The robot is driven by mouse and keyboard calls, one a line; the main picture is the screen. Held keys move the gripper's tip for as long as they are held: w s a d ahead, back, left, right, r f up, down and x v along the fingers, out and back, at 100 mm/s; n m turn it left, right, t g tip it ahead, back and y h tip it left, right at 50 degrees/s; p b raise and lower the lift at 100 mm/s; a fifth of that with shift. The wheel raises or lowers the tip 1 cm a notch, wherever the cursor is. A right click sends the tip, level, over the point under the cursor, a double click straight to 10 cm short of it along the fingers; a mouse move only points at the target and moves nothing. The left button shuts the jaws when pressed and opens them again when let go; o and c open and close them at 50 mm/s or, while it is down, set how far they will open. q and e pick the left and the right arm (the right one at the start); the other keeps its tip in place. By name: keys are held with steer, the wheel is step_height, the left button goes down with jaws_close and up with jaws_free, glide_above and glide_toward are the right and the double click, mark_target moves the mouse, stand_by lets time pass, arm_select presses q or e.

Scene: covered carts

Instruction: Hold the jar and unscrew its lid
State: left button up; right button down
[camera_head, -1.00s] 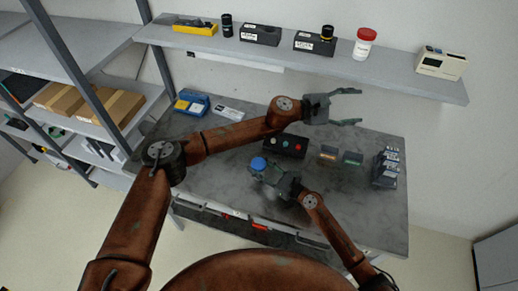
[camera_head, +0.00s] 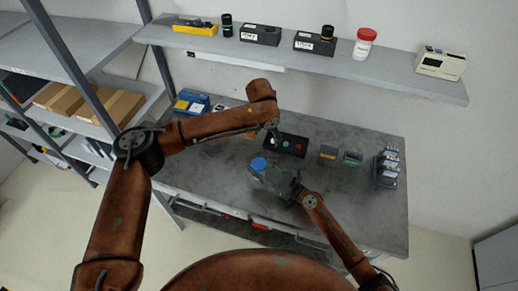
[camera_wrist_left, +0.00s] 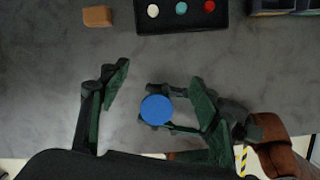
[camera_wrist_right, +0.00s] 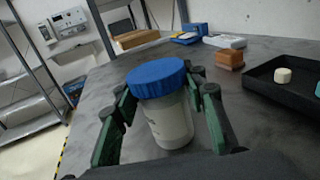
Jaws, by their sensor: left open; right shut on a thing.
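The jar is pale with a ribbed blue lid (camera_head: 258,164), and it stands near the front of the grey table. In the right wrist view its pale body (camera_wrist_right: 168,122) is upright under the blue lid (camera_wrist_right: 157,78). My right gripper (camera_wrist_right: 166,98) is shut around the jar's body, below the lid. My left gripper (camera_head: 272,133) is open and points down over the table, above the jar. In the left wrist view the lid (camera_wrist_left: 156,110) shows between and beyond the open fingers of my left gripper (camera_wrist_left: 158,85), apart from them.
A black tray (camera_head: 303,153) with several coloured pieces lies behind the jar, with a small orange-brown block (camera_wrist_left: 97,16) beside it. Small boxes and a dark rack (camera_head: 386,178) stand to the right. A wall shelf (camera_head: 300,58) runs above the table.

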mark_target(259, 163)
arm_select(q)
steer(key=s+a+g, duration=0.1)
steer(key=s, duration=0.1)
steer(key=s+a, duration=0.1)
steer(key=s, duration=0.1)
steer(key=s+a+g+y, duration=0.1)
steer(key=s, duration=0.1)
steer(key=shift+a+f+g, duration=0.1)
steer(key=shift+f+g, duration=0.2)
steer(key=shift+f, duration=0.05)
arm_select(e)
steer(key=shift+f, duration=0.1)
arm_select(q)
steer(key=shift+f, duration=3.9)
steer(key=shift+c, duration=0.3)
steer(key=c, duration=1.1)
steer(key=shift+n, duration=1.5)
steer(key=shift+c, duration=0.3)
steer(key=o, duration=1.3)
steer(key=shift+r, duration=0.1)
